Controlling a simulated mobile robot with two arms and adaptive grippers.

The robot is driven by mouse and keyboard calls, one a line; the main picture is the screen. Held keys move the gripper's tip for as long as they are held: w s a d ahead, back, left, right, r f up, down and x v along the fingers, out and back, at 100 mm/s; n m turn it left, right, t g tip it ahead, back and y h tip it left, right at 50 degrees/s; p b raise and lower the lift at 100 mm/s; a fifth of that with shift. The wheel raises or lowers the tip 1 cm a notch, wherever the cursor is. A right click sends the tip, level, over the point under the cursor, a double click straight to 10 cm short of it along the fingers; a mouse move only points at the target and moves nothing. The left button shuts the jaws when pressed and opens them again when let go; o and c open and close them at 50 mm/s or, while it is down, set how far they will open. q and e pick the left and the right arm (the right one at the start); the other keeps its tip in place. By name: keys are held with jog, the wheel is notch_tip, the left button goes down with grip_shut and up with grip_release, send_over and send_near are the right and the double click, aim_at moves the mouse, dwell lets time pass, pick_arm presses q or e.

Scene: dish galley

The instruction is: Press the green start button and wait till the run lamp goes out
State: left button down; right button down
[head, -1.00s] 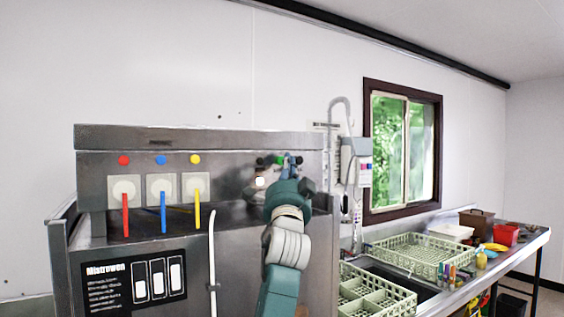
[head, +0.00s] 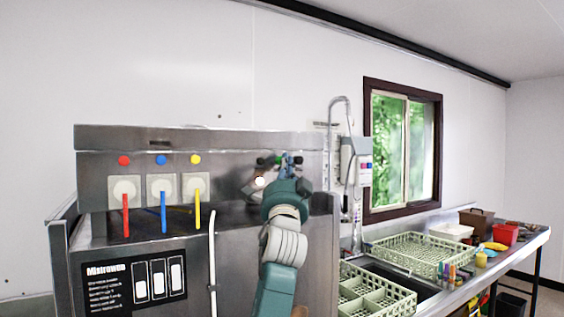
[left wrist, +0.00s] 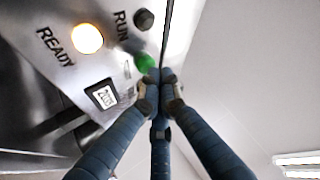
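The dish machine's (head: 105,228) front panel shows in the head view, partly covered by my left arm. In the left wrist view the green start button (left wrist: 145,62) is at the panel's edge, just beyond my left gripper (left wrist: 159,78). Its fingers are drawn together and empty. The tips are at or very near the button; I cannot tell whether they touch it. The run lamp (left wrist: 145,20) is dark. The ready lamp (left wrist: 87,38) glows bright; it also shows lit in the head view (head: 260,181). The green button also shows (head: 279,160) beside my left gripper (head: 288,162). My right gripper is not in view.
Red (head: 126,214), blue (head: 163,212) and yellow levers (head: 197,208) stand on the machine's left. Dish racks (head: 405,252) lie on the counter at right.

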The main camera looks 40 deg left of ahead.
pick_arm(q)
jog(key=shift+a, duration=0.2)
jog(key=shift+d, duration=0.1)
dwell(0.4)
jog(key=shift+s+d, duration=0.3)
jog(key=shift+d, duration=0.35)
jog(key=shift+d, duration=0.1)
jog(key=d, duration=0.1)
jog(key=s+d, duration=0.1)
jog(key=d, duration=0.2)
jog(key=shift+s+d, duration=0.25)
jog(key=shift+s, duration=0.15)
jog(key=shift+f, duration=0.1)
dwell(0.5)
